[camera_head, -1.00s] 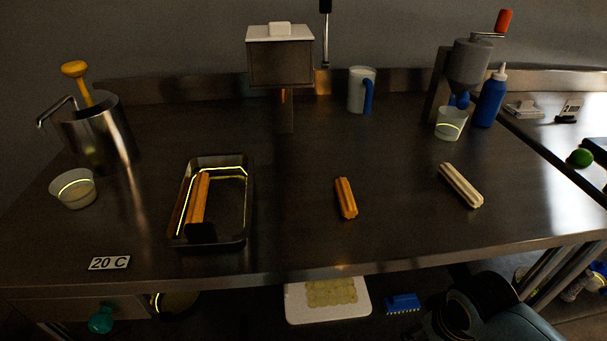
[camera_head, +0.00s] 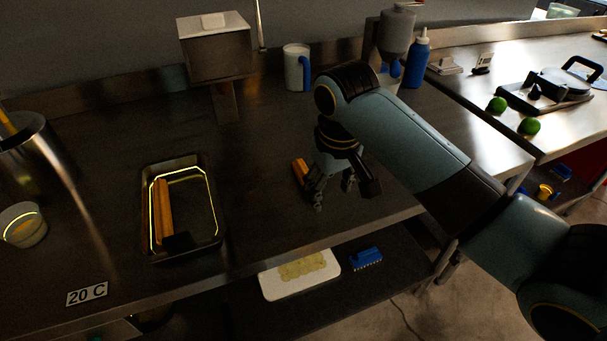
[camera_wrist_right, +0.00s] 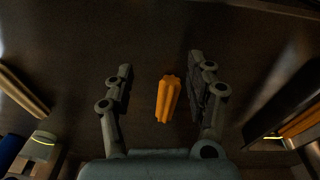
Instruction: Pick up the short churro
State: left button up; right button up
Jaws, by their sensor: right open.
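The short orange churro (camera_head: 299,170) lies on the dark steel counter, partly hidden behind my right gripper in the head view. My right gripper (camera_head: 339,190) is open and points down at the counter just right of it in that view. In the right wrist view the churro (camera_wrist_right: 167,98) lies between the two spread fingers of the gripper (camera_wrist_right: 160,70), nearer the right finger, with nothing held. A longer orange churro (camera_head: 163,213) lies in the dark metal tray (camera_head: 217,225). My left gripper is not in view.
A white mug (camera_head: 297,68) and blue bottle (camera_head: 417,60) stand behind. Counter between tray and short churro is clear.

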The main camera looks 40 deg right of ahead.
notch_tip(320, 180, up, 7)
jog(key=m+g, duration=0.1)
jog(key=m, duration=0.1)
send_over(302, 168)
jog(key=shift+y, duration=0.3)
jog(key=f, duration=0.4)
jog(key=shift+s+d+f+p, duration=0.25)
jog(key=shift+s+p, duration=0.1)
jog(key=shift+p, duration=0.05)
jog(key=f, duration=0.5)
jog(key=shift+w+a+f, duration=0.2)
jog(key=shift+w+f, duration=0.15)
jog(key=shift+c, duration=0.4)
jog(key=c, duration=1)
jog(key=shift+r, duration=0.1)
